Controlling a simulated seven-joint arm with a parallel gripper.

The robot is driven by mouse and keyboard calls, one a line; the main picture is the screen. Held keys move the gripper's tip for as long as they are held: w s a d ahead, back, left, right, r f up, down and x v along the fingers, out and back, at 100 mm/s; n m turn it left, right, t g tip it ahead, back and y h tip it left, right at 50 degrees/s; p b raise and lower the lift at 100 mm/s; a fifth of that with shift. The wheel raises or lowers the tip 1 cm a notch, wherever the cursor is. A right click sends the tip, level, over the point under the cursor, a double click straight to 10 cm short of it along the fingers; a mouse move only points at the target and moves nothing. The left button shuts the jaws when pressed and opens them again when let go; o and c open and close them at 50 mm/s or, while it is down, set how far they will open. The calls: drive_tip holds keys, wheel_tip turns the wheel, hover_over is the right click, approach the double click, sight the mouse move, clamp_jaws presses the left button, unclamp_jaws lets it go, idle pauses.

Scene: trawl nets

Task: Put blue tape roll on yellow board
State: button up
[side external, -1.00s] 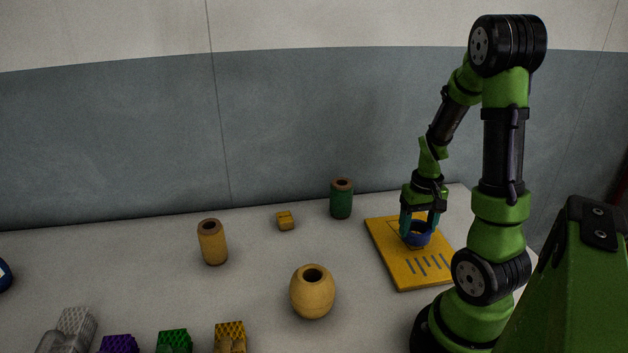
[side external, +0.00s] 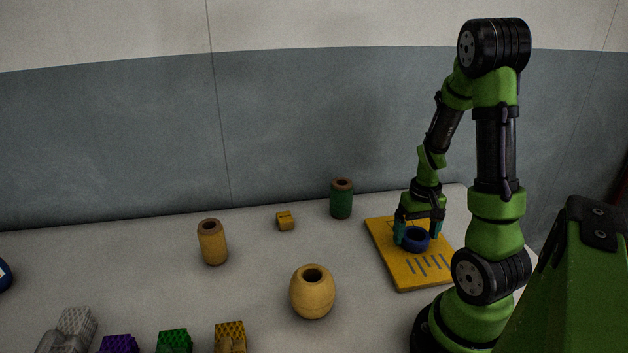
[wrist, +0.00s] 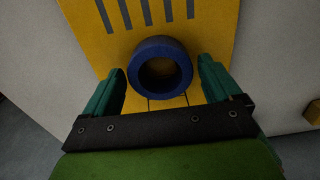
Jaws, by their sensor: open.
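The blue tape roll (side external: 415,240) lies flat on the yellow board (side external: 421,273). In the wrist view the roll (wrist: 138,72) sits between the two fingers with a gap on each side, and the yellow board (wrist: 207,42) with its grey stripes shows under it. My gripper (side external: 417,236) is open, its teal fingers on either side of the roll and apart from it. In the wrist view my gripper (wrist: 160,88) also shows open. How high the fingertips are above the board is hard to tell.
A green cylinder (side external: 341,200), a small yellow block (side external: 285,221), a yellow cylinder (side external: 212,243) and a round yellow pot (side external: 312,292) stand left of the board. Several colored blocks (side external: 174,341) line the front edge. The table between them is clear.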

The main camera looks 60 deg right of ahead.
wheel_tip(320, 180, up, 12)
drive_tip(key=w+a+r+n+t, duration=0.1)
drive_tip(key=w+a+r+t, duration=0.1)
drive_tip(key=a, duration=0.6)
drive_tip(key=w+a+r+n+t+y, duration=0.1)
drive_tip(key=a+r, duration=0.3)
drive_tip(key=a, duration=0.5)
drive_tip(key=w+a+r+n+t+y, duration=0.1)
drive_tip(key=w+a+r+n+t, duration=0.2)
drive_tip(key=a, duration=0.6)
drive_tip(key=shift+w+r+t, duration=0.3)
drive_tip(key=shift+w+t, duration=0.1)
drive_tip(key=shift+t, duration=0.2)
